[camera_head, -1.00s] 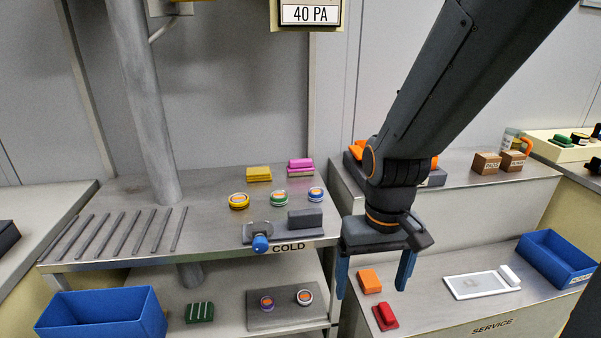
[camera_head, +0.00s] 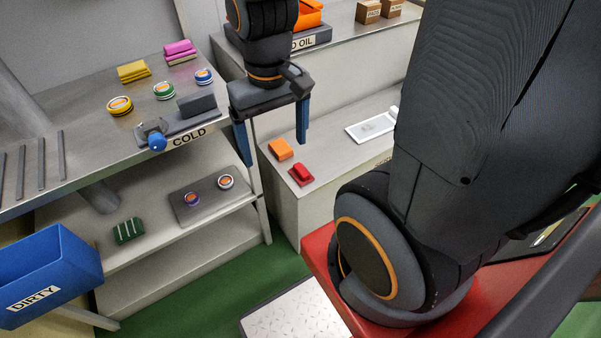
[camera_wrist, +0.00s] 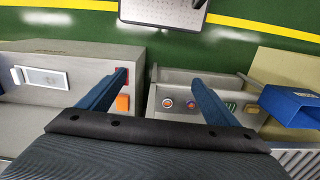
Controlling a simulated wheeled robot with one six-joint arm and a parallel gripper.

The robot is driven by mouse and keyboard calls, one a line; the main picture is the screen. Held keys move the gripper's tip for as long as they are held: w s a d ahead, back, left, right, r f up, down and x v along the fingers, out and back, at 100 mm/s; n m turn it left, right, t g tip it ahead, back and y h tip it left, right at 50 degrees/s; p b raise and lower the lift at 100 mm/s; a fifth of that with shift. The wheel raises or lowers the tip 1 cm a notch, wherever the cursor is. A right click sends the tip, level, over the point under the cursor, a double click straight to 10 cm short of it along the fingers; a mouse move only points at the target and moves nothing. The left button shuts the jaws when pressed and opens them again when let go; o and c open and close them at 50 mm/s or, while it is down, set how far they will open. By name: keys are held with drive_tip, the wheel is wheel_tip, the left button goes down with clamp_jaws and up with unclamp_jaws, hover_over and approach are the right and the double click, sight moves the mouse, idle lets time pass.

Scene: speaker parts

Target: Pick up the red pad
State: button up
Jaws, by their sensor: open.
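The red pad (camera_head: 302,174) lies near the front corner of the grey service bench (camera_head: 340,142). It has a raised red block on a flat red base. My gripper (camera_head: 274,150) is open and empty, its two blue fingers pointing down, above and behind the pad in the head view. In the wrist view the fingers (camera_wrist: 159,76) are spread apart, and a little red of the pad (camera_wrist: 127,77) shows beside the left fingertip, the rest hidden by it.
An orange block (camera_head: 279,150) lies right behind the red pad. A white tray (camera_head: 372,127) is further along the bench. The COLD shelf unit (camera_head: 100,165) with jars and a blue DIRTY bin (camera_head: 50,272) stands to the left, across a narrow gap.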

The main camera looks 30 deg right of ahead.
drive_tip(key=shift+o, duration=0.5)
drive_tip(key=m+b, duration=0.2)
drive_tip(key=m, duration=1.5)
hover_over(301, 169)
drive_tip(key=f, duration=2.6)
drive_tip(key=shift+s+d+f, duration=0.15)
drive_tip(key=shift+s+d, duration=0.05)
drive_tip(key=shift+d, duration=0.1)
drive_tip(key=shift+d+f+m, duration=0.1)
drive_tip(key=shift+f+m, duration=0.2)
drive_tip(key=shift+f, duration=0.35)
drive_tip(key=shift+w+a+f+p, duration=0.1)
drive_tip(key=shift+a+f+p, duration=0.15)
drive_tip(key=shift+f, duration=1.45)
drive_tip(key=shift+w+a+f+p, duration=0.1)
drive_tip(key=shift+f+p, duration=0.1)
drive_tip(key=shift+f, duration=1.5)
drive_tip(key=c, duration=1.2)
drive_tip(key=shift+c, duration=0.2)
